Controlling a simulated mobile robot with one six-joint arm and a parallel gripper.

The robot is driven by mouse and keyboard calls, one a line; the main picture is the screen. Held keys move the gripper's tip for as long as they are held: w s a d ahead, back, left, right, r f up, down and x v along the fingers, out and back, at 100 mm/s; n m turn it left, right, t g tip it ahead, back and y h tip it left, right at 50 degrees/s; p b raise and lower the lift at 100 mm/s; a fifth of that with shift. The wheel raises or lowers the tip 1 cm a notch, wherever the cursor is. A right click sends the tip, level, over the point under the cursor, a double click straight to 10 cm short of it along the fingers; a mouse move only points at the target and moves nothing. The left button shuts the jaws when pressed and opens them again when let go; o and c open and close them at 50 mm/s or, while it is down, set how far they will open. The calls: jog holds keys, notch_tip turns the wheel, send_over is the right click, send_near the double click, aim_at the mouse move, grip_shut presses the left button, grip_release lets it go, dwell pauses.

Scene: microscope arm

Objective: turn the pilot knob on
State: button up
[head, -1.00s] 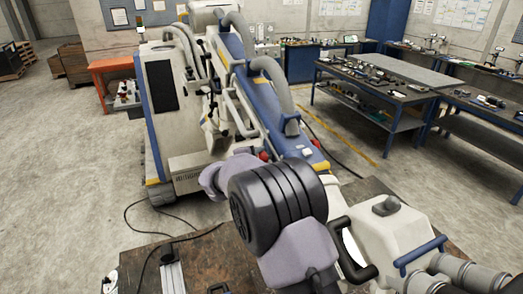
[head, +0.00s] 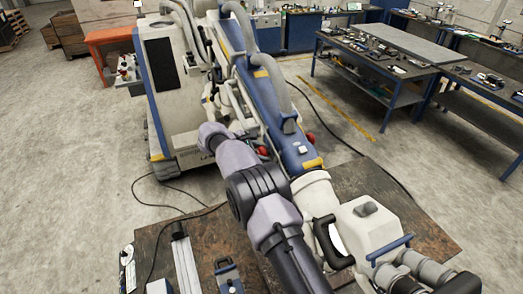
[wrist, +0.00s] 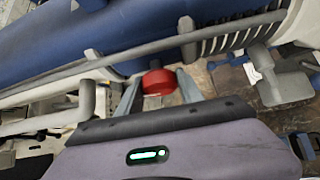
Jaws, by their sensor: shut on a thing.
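A round red knob (wrist: 158,82) sits on the side of the blue microscope arm in the wrist view. My gripper (wrist: 158,76) is shut on this knob, with one grey finger on each side of it. In the head view, a red knob (head: 263,150) shows on the left side of the blue arm (head: 268,105), beside my wrist. A second red knob (head: 310,138) shows on the right side. My gripper's fingers are mostly hidden in the head view. The frames do not show a label on the gripped knob.
The white microscope column (head: 165,80) stands behind, to the left. A white optics head (head: 375,225) with a black handle (head: 325,240) hangs over a brown worktable (head: 410,215) close to my arm. Cables lie on the floor at left. Workbenches stand at the right.

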jog(key=shift+r, duration=0.1)
dwell(0.6)
jog(key=o, duration=1.4)
jog(key=b+v, duration=0.2)
jog(key=v, duration=1.5)
jog(key=shift+w+a+r, duration=0.1)
jog(key=shift+a+r, duration=0.05)
jog(key=shift+a, duration=0.15)
